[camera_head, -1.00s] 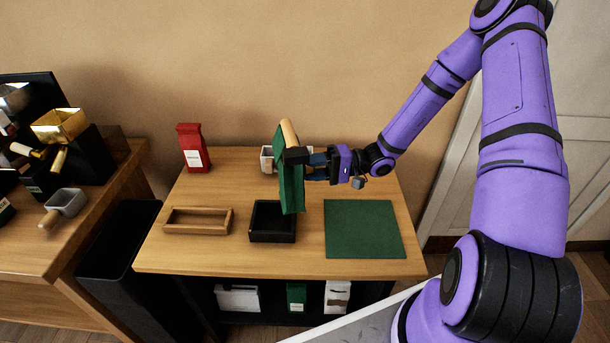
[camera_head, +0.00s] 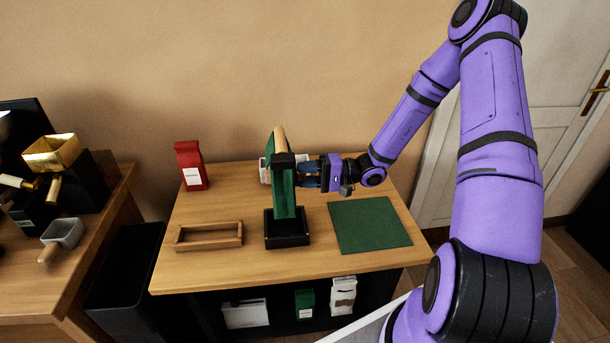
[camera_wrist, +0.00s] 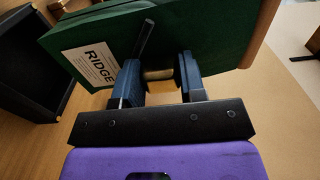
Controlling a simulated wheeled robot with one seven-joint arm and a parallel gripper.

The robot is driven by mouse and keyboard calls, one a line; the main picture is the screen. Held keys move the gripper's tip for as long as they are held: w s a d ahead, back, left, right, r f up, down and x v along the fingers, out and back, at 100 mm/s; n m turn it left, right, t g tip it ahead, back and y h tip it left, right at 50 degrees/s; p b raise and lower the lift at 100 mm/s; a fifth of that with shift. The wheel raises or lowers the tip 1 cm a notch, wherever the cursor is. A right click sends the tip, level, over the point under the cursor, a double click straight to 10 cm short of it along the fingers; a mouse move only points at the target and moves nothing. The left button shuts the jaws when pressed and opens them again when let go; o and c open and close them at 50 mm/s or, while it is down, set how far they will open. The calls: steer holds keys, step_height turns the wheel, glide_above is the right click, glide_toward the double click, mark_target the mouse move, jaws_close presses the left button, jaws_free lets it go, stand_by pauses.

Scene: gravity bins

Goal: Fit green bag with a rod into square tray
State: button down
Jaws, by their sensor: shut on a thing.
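The green bag (camera_head: 284,195) hangs upright with a pale wooden piece (camera_head: 279,138) at its top and a dark band below that. The bag's white "RIDGE" label (camera_wrist: 92,66) and a thin dark rod (camera_wrist: 146,38) show there too. The black square tray (camera_head: 287,241) stands on the table, with the bag's lower end in front of its opening; I cannot tell whether they touch. The tray also shows in the wrist view (camera_wrist: 30,62).
A wooden rectangular tray (camera_head: 208,246) lies left of the black tray, a green mat (camera_head: 369,225) right. A red bag (camera_head: 190,165) stands at the back left. A pale container (camera_head: 265,172) is behind the green bag. Bags sit on the lower shelf.

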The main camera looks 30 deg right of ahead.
steer(key=shift+f, duration=0.1)
glide_above(305, 220)
steer(key=shift+w+d+f, duration=0.1)
steer(key=shift+f, duration=4.95)
stand_by(1.0)
steer(key=c, duration=0.6)
jaws_free()
steer(key=shift+d, duration=0.1)
steer(key=v, duration=1)
steer(key=shift+s+d, duration=0.2)
steer(key=shift+d, duration=0.15)
